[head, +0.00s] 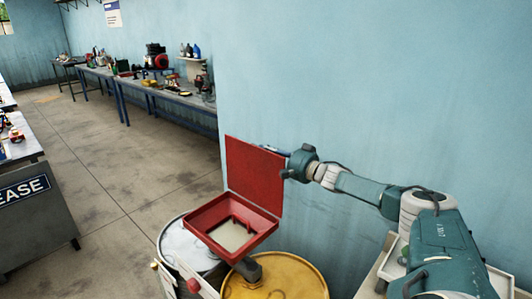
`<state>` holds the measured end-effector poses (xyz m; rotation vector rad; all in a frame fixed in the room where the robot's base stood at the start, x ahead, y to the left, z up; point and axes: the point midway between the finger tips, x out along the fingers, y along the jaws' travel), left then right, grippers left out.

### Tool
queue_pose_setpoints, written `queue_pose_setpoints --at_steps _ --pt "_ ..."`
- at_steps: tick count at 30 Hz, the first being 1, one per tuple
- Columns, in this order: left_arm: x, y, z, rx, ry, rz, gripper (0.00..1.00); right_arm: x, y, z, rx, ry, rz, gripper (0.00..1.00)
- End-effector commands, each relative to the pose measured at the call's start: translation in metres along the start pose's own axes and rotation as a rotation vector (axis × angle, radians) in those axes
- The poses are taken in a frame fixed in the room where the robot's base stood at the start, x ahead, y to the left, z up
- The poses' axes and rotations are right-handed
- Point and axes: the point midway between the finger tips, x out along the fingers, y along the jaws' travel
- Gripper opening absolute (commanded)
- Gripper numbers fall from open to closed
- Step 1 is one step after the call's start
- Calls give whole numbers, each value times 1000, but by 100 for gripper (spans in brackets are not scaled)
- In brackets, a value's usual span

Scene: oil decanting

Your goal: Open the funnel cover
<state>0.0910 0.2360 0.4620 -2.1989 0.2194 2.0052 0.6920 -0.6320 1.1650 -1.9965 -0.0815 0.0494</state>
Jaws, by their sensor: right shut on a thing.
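The red square funnel (203,221) sits above the drums, low in the middle of the head view. Its red cover (253,176) stands raised, nearly upright, at the funnel's back edge, and the funnel's mouth is uncovered. My right gripper (287,173) is at the cover's right edge, shut on it. The fingers are small and partly hard to make out. My left gripper is not in view.
A yellow drum (292,280) and a grey-white drum (178,243) stand under the funnel. A blue wall (375,85) rises close behind. A workbench with several items (170,92) is far back left. The floor (110,190) to the left is open.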

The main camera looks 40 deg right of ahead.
Motion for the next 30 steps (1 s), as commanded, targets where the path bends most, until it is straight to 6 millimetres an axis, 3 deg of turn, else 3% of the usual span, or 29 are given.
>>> queue_pose_setpoints --at_steps 2,3,5,17,30 --pt "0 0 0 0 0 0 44 0 -2 -4 0 7 -1 0" --pt "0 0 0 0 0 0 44 0 -2 -4 0 7 -1 20" --pt "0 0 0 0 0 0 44 0 -1 -3 0 6 -1 30" --pt "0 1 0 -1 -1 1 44 -6 2 -1 0 1 3 30" --pt "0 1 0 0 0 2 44 -67 3 -1 -2 -1 8 30"
